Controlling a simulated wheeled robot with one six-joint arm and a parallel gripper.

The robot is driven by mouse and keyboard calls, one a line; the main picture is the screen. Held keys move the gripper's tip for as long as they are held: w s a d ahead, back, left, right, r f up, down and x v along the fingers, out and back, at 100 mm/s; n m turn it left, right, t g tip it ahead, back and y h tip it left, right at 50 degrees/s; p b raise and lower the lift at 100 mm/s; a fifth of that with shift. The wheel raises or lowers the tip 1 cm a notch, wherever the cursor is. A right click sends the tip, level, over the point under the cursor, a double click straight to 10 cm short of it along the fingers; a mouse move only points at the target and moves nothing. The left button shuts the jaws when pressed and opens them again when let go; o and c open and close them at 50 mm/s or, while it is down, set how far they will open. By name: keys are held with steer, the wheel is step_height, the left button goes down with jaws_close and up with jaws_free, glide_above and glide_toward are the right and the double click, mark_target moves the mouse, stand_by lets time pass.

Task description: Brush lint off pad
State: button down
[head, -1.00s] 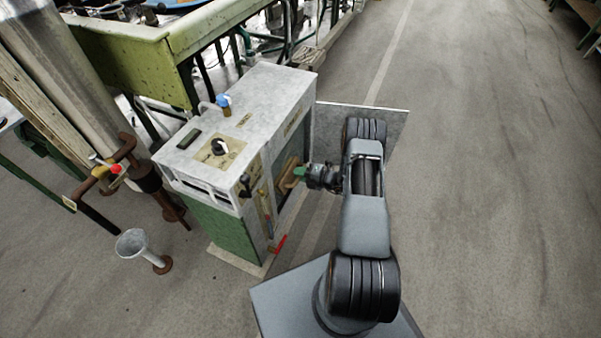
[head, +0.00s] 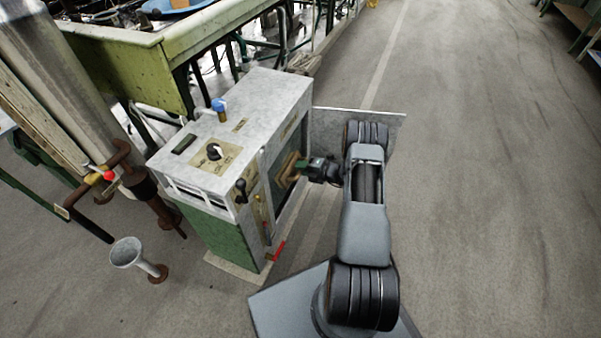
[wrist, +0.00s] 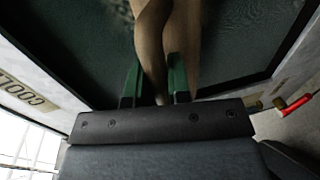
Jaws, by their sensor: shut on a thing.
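My gripper (wrist: 153,82) has two green fingers shut on the wooden handle of a brush (wrist: 151,42). In the head view my gripper (head: 304,166) holds the tan brush (head: 287,169) inside the open side of a grey and green cabinet (head: 225,235). The pad appears to be the dark green-grey surface (wrist: 235,40) behind the brush in the wrist view. A paler, rough patch (wrist: 117,12) shows at its top left and may be lint. The brush's bristle end is out of view, so I cannot tell whether it touches the pad.
The cabinet's grey door (head: 385,128) stands open behind my arm. A red lever (head: 277,250) sticks out low on the cabinet. A funnel-like stand (head: 128,252) and a rusty pipe (head: 125,155) are at the left. The floor to the right is clear.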

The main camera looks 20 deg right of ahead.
steer(key=shift+w+d+b, duration=0.6)
steer(key=shift+w+d, duration=0.1)
steer(key=shift+w, duration=0.15)
steer(key=w+d+b, duration=0.4)
steer(key=b, duration=0.1)
steer(key=shift+w+d, duration=0.2)
steer(key=shift+d, duration=0.15)
steer(key=f+p+v, duration=0.1)
steer(key=v, duration=0.5)
stand_by(0.4)
steer(key=shift+s+d, duration=0.1)
steer(key=shift+s, duration=0.1)
steer(key=shift+f+v, duration=0.1)
steer(key=shift+v, duration=0.55)
steer(key=shift+f+v, duration=0.15)
steer(key=shift+v, duration=0.5)
